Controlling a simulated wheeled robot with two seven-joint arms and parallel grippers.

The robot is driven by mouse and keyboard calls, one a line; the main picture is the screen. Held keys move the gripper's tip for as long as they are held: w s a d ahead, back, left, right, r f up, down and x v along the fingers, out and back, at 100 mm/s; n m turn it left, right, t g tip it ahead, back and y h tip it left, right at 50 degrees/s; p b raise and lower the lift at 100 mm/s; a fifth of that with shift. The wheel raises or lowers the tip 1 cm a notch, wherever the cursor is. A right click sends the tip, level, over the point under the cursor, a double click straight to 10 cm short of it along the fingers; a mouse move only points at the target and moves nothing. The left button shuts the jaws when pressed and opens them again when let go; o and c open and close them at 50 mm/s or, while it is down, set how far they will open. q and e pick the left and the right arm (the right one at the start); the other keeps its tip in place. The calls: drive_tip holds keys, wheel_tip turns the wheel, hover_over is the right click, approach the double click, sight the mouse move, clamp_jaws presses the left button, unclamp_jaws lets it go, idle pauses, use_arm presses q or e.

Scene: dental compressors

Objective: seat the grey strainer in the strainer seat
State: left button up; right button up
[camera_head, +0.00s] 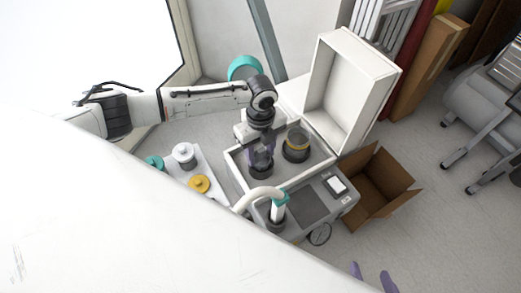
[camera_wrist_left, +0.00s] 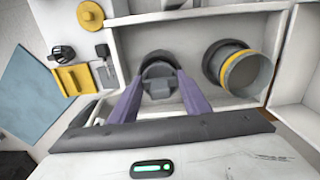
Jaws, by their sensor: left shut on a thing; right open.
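My left gripper (camera_head: 262,158) points down into the open white housing. Its purple fingers (camera_wrist_left: 160,98) are shut on a dark grey part, which appears to be the grey strainer (camera_wrist_left: 160,88). A dark round cup (camera_head: 261,170), likely the strainer seat, stands in the housing directly under the gripper; its rim (camera_wrist_left: 157,58) shows just beyond the fingertips. The fingers and strainer hide much of the cup, so I cannot tell whether the strainer touches it or sits inside. My right gripper (camera_head: 374,278) is open and empty at the bottom edge of the head view.
A grey canister with a yellow band (camera_head: 296,146) stands right beside the cup. The housing's white lid (camera_head: 350,85) is raised behind. A white tray (camera_head: 178,172) with several caps lies left. A pale hose (camera_head: 262,193) arches in front. An open cardboard box (camera_head: 372,205) stands right.

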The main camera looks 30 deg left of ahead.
use_arm(q)
drive_tip(key=shift+f, duration=0.3)
drive_tip(key=o, duration=1.1)
drive_tip(key=c, duration=0.4)
